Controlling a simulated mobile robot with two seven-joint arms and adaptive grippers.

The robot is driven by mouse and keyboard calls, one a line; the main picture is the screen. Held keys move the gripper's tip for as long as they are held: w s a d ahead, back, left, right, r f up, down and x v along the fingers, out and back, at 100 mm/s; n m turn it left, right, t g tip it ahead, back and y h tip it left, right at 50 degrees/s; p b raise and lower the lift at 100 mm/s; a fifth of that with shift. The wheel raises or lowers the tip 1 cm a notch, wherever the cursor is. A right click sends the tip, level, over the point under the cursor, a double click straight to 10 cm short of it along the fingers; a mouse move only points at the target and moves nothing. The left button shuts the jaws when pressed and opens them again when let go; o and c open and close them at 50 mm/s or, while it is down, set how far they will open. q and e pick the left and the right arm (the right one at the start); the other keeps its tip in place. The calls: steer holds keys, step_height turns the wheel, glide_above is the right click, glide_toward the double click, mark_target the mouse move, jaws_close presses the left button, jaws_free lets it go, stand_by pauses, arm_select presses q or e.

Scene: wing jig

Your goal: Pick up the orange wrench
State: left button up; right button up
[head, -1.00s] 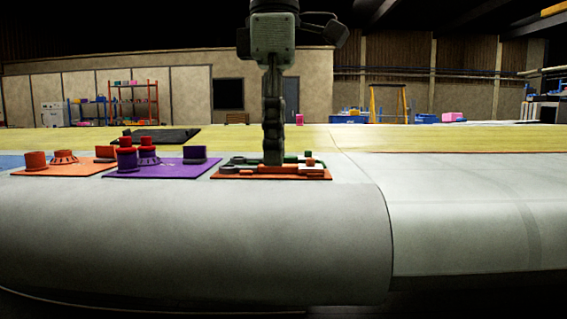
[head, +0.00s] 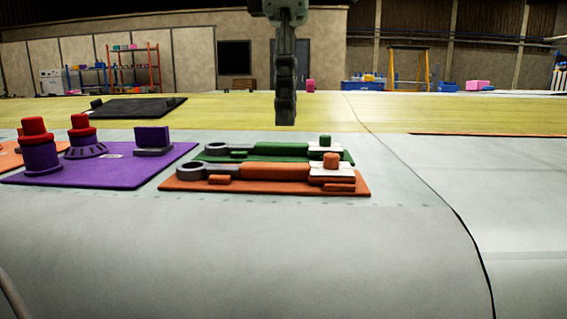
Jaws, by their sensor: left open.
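The orange wrench (head: 272,171) lies flat on an orange tray (head: 218,187), with its grey ring end to the left and its orange handle to the right. A green wrench (head: 283,149) lies behind it on a green tray (head: 206,156). My left gripper (head: 285,122) hangs pointing down above and apparently behind the wrenches. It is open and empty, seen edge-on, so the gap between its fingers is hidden. It touches neither wrench. My right gripper is not in view.
A purple tray (head: 120,174) with red and purple parts lies left of the wrenches. A black tray (head: 133,109) lies farther back on the yellow band. The grey wing surface (head: 450,200) to the right is clear.

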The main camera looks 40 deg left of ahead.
mark_target(283, 164)
arm_select(q)
steer(key=f, duration=0.7)
steer(key=shift+s+f, duration=0.3)
steer(key=shift+s, duration=0.05)
steer(key=shift+r, duration=0.15)
jaws_close()
